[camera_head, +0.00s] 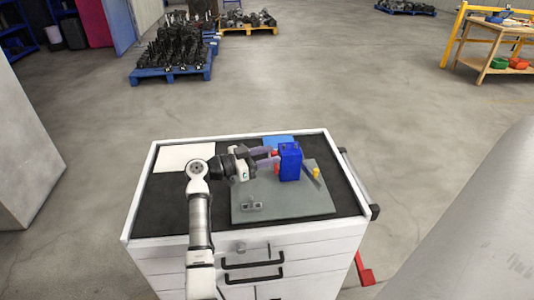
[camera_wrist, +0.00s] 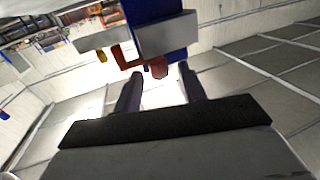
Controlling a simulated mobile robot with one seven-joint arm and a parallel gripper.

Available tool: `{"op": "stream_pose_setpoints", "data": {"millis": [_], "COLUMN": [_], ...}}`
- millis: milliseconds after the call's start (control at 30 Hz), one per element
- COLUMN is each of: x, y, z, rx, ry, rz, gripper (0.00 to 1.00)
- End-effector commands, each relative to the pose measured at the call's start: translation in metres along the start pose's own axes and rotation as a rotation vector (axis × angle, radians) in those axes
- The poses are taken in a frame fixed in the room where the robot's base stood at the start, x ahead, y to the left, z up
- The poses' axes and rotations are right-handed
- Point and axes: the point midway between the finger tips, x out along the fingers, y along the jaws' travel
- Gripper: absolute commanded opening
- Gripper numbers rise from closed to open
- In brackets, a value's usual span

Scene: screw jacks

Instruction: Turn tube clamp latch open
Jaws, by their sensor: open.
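A blue block (camera_head: 290,161), which I take for the tube clamp, stands upright on a grey plate (camera_head: 280,208). In the wrist view the blue body (camera_wrist: 160,50) is at the top, with a grey bar across it. A red bent lever (camera_wrist: 122,60), likely the latch, sticks out below it. A red rounded end (camera_wrist: 158,68) lies near the gap between my fingertips. My gripper (camera_head: 268,157) is open at the left side of the block. Its two fingers show in the wrist view (camera_wrist: 160,75). I cannot tell whether they touch the red part.
The plate lies on a dark-topped white drawer cabinet (camera_head: 140,215). A small grey part (camera_head: 251,206) and a yellow piece (camera_head: 316,172) are on the plate. A white sheet (camera_head: 180,157) lies at the back left. The plate's front is mostly clear.

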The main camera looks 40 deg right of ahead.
Motion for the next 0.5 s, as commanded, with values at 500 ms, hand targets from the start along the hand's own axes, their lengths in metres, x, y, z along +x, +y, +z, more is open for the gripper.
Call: {"op": "stream_pose_setpoints", "data": {"millis": [500], "x": [0.0003], "y": [0.0], "z": [0.0], "rx": [0.001], "ry": [0.0], "rz": [0.0], "gripper": [0.04]}}
